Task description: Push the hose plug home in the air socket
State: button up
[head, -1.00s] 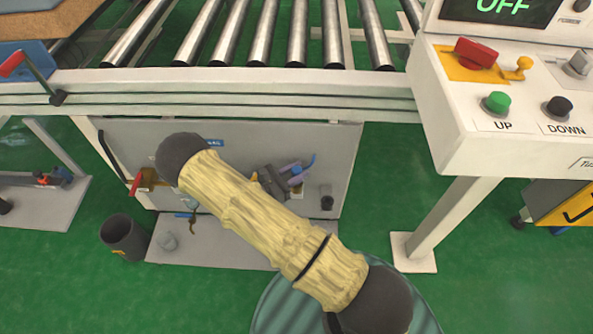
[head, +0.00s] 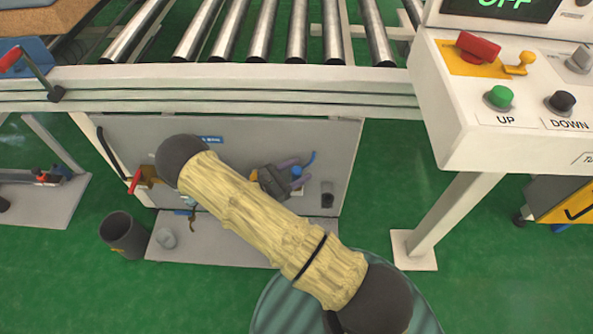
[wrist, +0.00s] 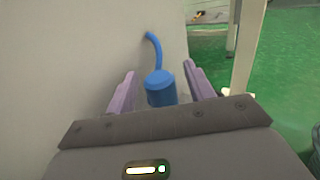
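The blue hose plug (wrist: 161,88) is a short cylinder with a blue hose (wrist: 153,48) curving up behind it, against a pale grey panel. In the head view the plug (head: 297,171) shows small in front of the grey panel. My gripper (wrist: 160,75) has its two purple fingers on either side of the plug, with a visible gap at each side, so it is open around or just before it. The gripper also shows in the head view (head: 299,172), partly behind my arm. I cannot make out the air socket or how deep the plug sits.
The grey panel (head: 340,140) stands below a roller conveyor frame (head: 240,78). A red-handled valve (head: 136,181) is at its left, a dark fitting (head: 327,195) at its right. A dark bin (head: 122,235) stands on the green floor. A control box (head: 460,130) overhangs at right.

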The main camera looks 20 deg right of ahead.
jog(key=shift+a, duration=0.1)
jog(key=p+v, duration=0.2)
jog(key=v, duration=1.5)
jog(key=shift+p, duration=0.4)
jog(key=shift+r, duration=0.15)
